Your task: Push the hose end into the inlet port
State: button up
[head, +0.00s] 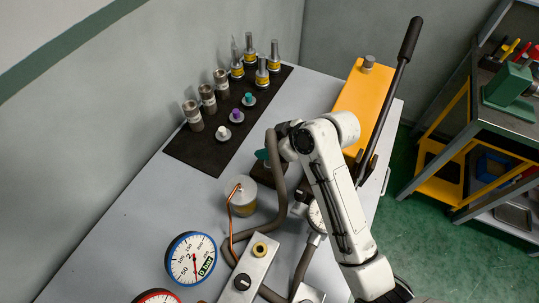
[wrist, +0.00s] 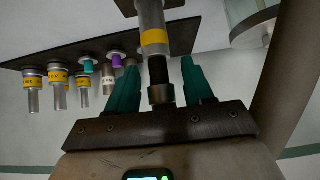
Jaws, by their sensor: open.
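My gripper has teal fingers (wrist: 160,92) that stand open in the wrist view. Between them is a grey cylinder with a yellow band (wrist: 154,38), a black section and a ringed end; it may be the hose end, but I cannot tell for sure. In the head view a teal finger (head: 262,156) shows beside my arm, and the rest of the gripper is hidden. A grey-brown hose (head: 281,190) loops down from beside my arm. A brass-ringed port (head: 260,248) on a metal block may be the inlet.
A dark mat (head: 200,150) holds several upright metal fittings and small coloured caps. A yellow pump body (head: 362,100) with a long lever (head: 390,100) stands behind my arm. A round gauge (head: 190,258), a cylinder with copper tube (head: 240,190) and a tool cart (head: 480,130) are around.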

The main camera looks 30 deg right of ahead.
jog(key=shift+c, duration=0.4)
grip_shut()
